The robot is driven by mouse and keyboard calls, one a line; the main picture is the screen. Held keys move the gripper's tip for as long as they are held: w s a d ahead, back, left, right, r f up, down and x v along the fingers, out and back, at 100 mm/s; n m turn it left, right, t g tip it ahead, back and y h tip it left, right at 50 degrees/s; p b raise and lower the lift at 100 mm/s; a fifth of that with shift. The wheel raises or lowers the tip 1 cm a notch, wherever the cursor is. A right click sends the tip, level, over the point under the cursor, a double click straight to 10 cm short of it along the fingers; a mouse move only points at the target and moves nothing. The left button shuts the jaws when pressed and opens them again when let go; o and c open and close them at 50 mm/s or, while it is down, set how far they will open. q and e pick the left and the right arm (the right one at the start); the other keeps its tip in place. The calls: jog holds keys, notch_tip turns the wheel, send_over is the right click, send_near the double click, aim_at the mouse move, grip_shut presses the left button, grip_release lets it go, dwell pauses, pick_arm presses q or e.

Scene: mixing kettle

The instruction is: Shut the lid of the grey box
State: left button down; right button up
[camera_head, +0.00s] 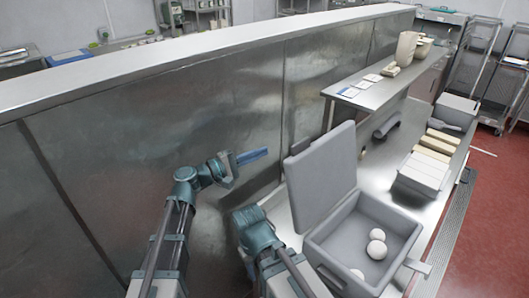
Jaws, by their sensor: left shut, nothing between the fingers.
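The grey box (398,226) stands on the steel table at the lower right. Its lid (322,176) is open and raised, leaning back on the box's far left side. Three white round balls (377,249) lie inside the box. My left gripper (253,155) is shut and empty, with its blue fingers pointing right. In the picture it is left of the lid, apart from it, in front of the steel partition. My right arm (256,232) shows left of the box; I cannot make out its gripper.
The tall steel partition (140,130) runs behind my arms. A raised shelf (365,95) with cards and pale containers is beyond the lid. A dark handle-like object (386,125) lies behind the lid.

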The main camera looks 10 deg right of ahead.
pick_arm(q)
jog(key=d+r+p, duration=0.1)
jog(key=d, duration=0.8)
jog(key=shift+s+d+r, duration=0.15)
jog(key=shift+s+r, duration=0.05)
jog(key=shift+s, duration=0.05)
jog(key=shift+r+p, duration=0.1)
jog(key=shift+p, duration=0.25)
